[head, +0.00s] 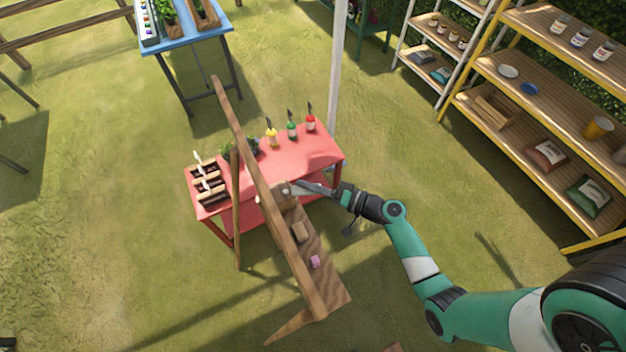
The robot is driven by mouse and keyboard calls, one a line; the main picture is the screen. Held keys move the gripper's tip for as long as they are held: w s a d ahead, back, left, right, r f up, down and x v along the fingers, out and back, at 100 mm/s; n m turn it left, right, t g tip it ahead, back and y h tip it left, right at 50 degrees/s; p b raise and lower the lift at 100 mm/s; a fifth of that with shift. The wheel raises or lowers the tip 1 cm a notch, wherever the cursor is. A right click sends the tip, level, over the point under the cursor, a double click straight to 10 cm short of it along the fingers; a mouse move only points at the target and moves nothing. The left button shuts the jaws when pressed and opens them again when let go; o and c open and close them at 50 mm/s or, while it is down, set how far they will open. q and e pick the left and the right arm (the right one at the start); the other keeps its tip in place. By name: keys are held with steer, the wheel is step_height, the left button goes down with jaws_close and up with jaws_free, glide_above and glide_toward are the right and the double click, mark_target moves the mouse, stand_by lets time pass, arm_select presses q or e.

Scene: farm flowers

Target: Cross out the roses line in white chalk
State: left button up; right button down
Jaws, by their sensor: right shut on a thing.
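A wooden A-frame board (262,172) stands in the middle, seen steeply from above, almost edge-on. Its writing face and the roses line cannot be read from here. A ledge (328,291) on its right side carries a brown block (300,232), perhaps an eraser, and a small pink piece (315,262), perhaps chalk. My right gripper (289,190) reaches in from the right, its tips close against the board's upper part. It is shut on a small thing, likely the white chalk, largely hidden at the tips. I cannot tell whether it touches the board. My left gripper is not in view.
A red table (318,154) stands just behind the board, with several bottles and planters (208,188) on it. A blue table (190,36) is at the back left. Yellow-framed shelves (530,92) stand at the right.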

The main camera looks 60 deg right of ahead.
mark_target(296, 193)
steer(key=a, duration=0.1)
steer(key=w+a, duration=0.2)
steer(key=shift+a+p, duration=0.3)
steer(key=shift+p, duration=0.05)
steer(key=shift+w+a, duration=0.25)
steer(key=shift+a, duration=0.2)
steer(key=shift+w+a, duration=0.25)
steer(key=shift+a, duration=0.15)
steer(key=w+d+b, duration=0.1)
steer(key=w+d, duration=0.1)
steer(key=w, duration=0.1)
steer(key=shift+w+d+b, duration=0.15)
steer(key=shift+w+b, duration=0.05)
steer(key=shift+b, duration=0.2)
steer(key=s+a, duration=0.2)
steer(key=s, duration=0.1)
steer(key=shift+s+a, duration=0.1)
steer(key=shift+s, duration=0.15)
stand_by(0.3)
